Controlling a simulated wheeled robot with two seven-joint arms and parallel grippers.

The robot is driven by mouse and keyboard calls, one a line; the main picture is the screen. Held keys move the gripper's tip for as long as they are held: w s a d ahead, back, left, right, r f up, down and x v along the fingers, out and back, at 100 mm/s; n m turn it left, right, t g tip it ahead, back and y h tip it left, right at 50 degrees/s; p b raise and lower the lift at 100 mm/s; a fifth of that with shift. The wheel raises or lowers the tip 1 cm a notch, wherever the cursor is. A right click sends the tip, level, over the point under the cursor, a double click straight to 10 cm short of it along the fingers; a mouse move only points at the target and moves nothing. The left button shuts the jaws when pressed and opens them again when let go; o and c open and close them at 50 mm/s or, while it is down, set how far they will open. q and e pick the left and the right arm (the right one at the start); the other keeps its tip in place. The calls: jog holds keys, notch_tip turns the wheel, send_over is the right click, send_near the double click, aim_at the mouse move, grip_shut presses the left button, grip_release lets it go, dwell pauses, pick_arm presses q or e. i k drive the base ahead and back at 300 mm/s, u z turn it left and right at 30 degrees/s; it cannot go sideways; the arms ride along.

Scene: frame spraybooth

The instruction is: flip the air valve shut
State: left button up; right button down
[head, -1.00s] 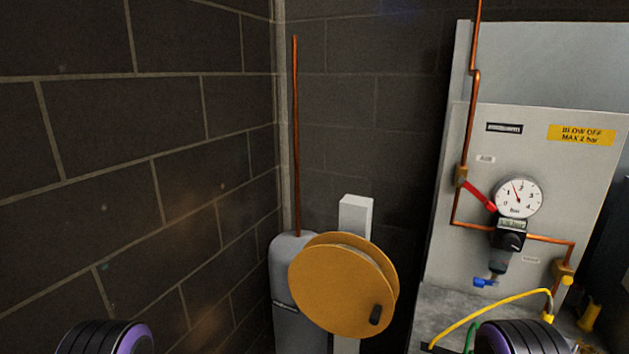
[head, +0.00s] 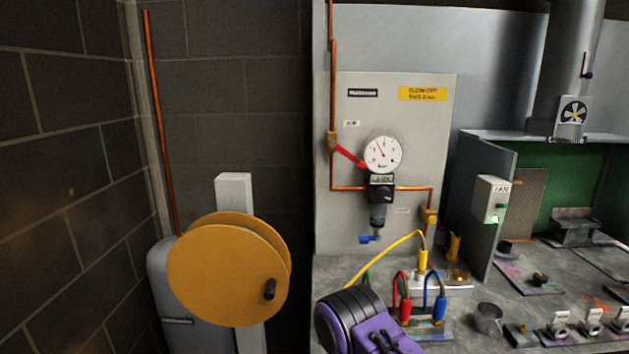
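The air valve (head: 334,143) is a brass body on the copper pipe at the left of the grey panel, beside the AIR label. Its red lever (head: 351,157) slants down and to the right from the body, towards the pressure gauge (head: 382,155). The gauge needle points up and to the left. One purple and black arm part of mine shows at the bottom centre, below and in front of the panel, well apart from the lever. No gripper fingers show in this view.
A yellow hose reel (head: 225,270) stands left of the panel. Below the panel, the bench (head: 465,303) carries a yellow hose (head: 385,255), red and blue hoses, a metal cup (head: 488,318) and several small parts. A fan switch box (head: 491,199) is at right. Space before the lever is clear.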

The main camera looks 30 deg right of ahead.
aim_at(360, 164)
jog(key=u, duration=0.7)
jog(key=k, duration=0.95)
jog(key=z, duration=0.75)
